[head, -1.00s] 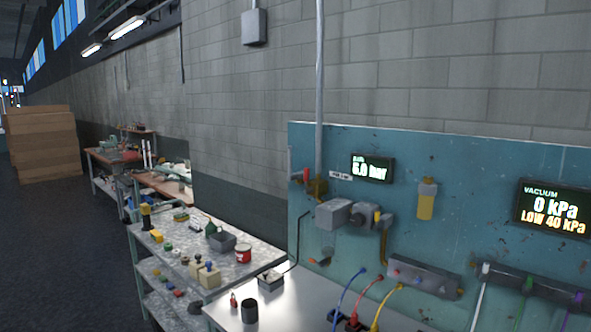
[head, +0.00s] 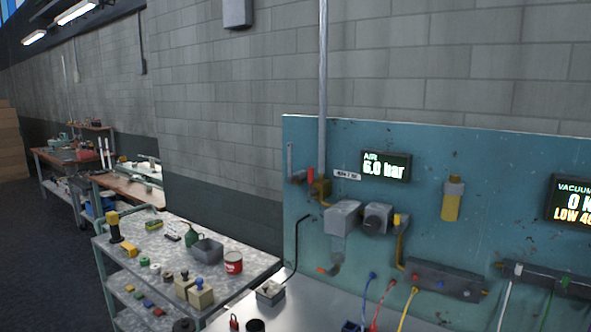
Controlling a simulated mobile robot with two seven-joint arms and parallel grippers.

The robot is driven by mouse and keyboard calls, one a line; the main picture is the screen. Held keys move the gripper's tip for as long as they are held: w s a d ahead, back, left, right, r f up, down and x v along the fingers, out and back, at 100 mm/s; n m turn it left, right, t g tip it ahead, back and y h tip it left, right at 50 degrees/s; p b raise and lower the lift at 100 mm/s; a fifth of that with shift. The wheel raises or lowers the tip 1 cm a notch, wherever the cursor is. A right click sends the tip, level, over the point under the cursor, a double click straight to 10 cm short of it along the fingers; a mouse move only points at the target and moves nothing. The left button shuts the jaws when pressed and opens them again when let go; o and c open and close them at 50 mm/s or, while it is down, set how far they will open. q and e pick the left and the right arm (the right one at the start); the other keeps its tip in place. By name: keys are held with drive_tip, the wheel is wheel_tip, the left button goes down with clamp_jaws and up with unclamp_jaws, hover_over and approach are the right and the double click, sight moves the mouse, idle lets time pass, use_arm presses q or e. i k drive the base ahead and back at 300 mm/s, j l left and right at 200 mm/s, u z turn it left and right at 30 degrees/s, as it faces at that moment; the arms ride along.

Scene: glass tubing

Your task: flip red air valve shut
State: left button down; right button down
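The red valve handle (head: 311,174) stands upright on the teal panel, just left of the grey vertical pipe (head: 323,90). Its brass valve body (head: 320,191) sits at the foot of that pipe. A small white label (head: 347,175) is to its right, too small to read for certain. The air display (head: 385,167) reads 6.0 bar. Neither of my grippers is in the head view.
The teal panel (head: 420,140) also carries a grey regulator unit (head: 343,217), a yellow cylinder (head: 452,199) and a manifold (head: 445,278) with coloured hoses. A cluttered metal bench (head: 215,235) stands to the left. Dark floor (head: 40,225) lies open farther left.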

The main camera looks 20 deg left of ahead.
sight(312, 193)
drive_tip(key=j+z, duration=0.4)
drive_tip(key=j, duration=1.75)
